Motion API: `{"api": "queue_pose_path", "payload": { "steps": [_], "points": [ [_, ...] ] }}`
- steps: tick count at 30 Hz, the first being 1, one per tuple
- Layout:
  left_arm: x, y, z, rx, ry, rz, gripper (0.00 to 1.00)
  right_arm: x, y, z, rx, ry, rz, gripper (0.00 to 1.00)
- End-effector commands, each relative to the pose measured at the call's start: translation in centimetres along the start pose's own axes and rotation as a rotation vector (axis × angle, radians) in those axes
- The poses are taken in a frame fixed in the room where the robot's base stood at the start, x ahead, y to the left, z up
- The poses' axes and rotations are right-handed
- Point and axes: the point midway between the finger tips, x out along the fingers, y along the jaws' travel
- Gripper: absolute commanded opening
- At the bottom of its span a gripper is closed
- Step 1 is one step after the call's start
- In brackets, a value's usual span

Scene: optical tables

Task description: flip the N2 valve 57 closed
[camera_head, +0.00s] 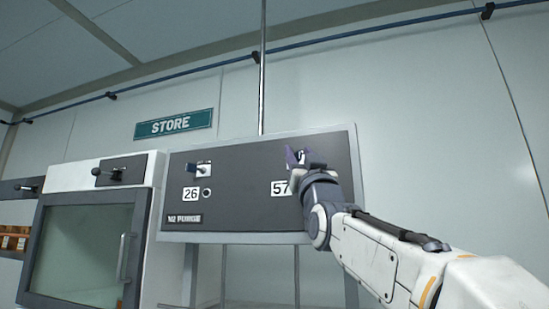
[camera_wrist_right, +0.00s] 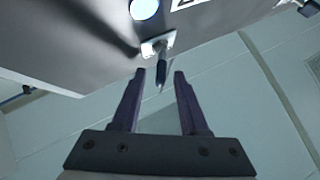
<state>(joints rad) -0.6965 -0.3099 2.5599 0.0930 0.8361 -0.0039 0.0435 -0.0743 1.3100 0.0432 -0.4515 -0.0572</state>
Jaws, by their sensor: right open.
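The N2 valve 57 has its white number label (camera_head: 280,188) on the right of the dark panel; in the head view my right gripper hides most of the valve. In the right wrist view, its short dark lever (camera_wrist_right: 160,68) sticks out from a pale mounting plate (camera_wrist_right: 157,45). My right gripper (camera_head: 297,156), with purple fingers, is at the valve. In the right wrist view the gripper (camera_wrist_right: 160,73) is open, and the lever's end shows between the fingertips; I cannot tell whether they touch. My left gripper is not in view.
The N2 purge panel (camera_head: 235,210) also carries valve 26 (camera_head: 204,169) at its left. A glass-door cabinet (camera_head: 85,250) stands left of the panel. A STORE sign (camera_head: 174,124) hangs on the wall above. A thin vertical pipe (camera_head: 262,80) rises behind the panel.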

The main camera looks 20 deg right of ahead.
Motion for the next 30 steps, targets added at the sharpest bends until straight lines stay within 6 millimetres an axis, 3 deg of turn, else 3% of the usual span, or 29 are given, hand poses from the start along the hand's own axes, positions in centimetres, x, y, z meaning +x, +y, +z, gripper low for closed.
{"api": "queue_pose_path", "payload": {
  "steps": [12,15,16,30],
  "points": [
    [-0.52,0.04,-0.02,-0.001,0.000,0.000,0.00,0.62,0.00,0.08,0.000,0.000,0.000,0.44],
    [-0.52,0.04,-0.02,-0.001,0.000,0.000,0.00,0.62,0.01,0.07,-0.001,0.000,0.000,0.06],
    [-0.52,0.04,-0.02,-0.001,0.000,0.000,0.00,0.62,0.00,0.07,0.000,0.000,0.000,0.00],
    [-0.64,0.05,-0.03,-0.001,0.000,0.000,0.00,0.63,-0.24,0.05,-0.025,-0.001,0.026,0.00]
  ]
}}
